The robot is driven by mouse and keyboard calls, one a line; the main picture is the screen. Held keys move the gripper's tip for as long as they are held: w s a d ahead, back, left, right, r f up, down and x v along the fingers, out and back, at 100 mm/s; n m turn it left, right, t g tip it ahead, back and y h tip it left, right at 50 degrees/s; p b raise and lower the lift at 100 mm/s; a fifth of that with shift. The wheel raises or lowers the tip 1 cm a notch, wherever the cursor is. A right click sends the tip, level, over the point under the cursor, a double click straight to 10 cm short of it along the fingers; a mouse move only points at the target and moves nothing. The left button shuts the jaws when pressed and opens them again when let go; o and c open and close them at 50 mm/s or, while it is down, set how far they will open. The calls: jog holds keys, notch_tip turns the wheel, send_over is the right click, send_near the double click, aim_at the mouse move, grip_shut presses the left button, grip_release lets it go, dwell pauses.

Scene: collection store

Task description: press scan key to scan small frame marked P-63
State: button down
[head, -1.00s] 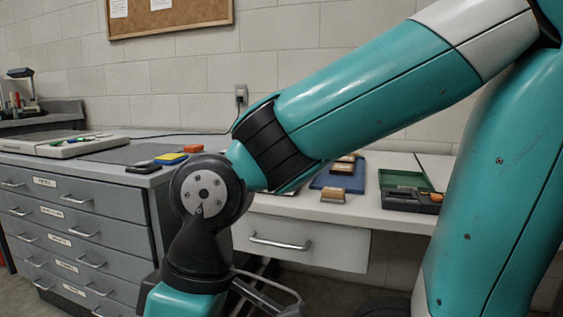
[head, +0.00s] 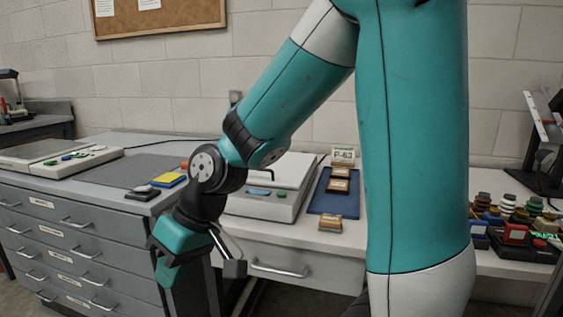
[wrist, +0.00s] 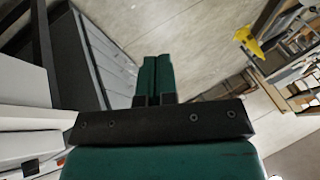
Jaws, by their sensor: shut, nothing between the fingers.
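A white flatbed scanner (head: 252,208) stands on the white bench, partly behind my arm. Its front panel has a blue-green strip and a small green key (head: 281,194). A tag reading P-63 (head: 343,157) stands behind a blue mat (head: 322,203) right of the scanner. Small brown frames (head: 339,185) lie on the mat; another small frame (head: 329,223) is at its front edge. I cannot read marks on them. My gripper (wrist: 155,60) is shut and empty, away from the scanner, pointing down in front of the bench.
A grey drawer cabinet (head: 70,240) stands at left, with another white device (head: 95,155) and a yellow block (head: 168,180) on top. Several stamp-like items (head: 515,232) crowd the right of the bench. In the wrist view, open floor (wrist: 200,40) lies beyond my fingers.

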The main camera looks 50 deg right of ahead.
jog(key=w+d+r+m+t+p, duration=0.2)
jog(key=w+d+r+m+p, duration=0.1)
jog(key=w+d+r+p, duration=0.4)
notch_tip(320, 180, up, 4)
jog(key=m+t+h+p, duration=0.5)
jog(key=m+p, duration=0.4)
jog(key=p, duration=0.9)
send_over(281, 194)
jog(key=d, duration=0.1)
jog(key=shift+w+d+g+h, duration=0.1)
jog(key=shift+d+g+h, duration=0.1)
jog(key=shift+g+h, duration=0.15)
jog(key=shift+f, duration=0.15)
notch_tip(281, 194, down, 9)
jog(key=b, duration=0.6)
jog(key=shift+f+b, duration=0.25)
jog(key=shift+b, duration=0.25)
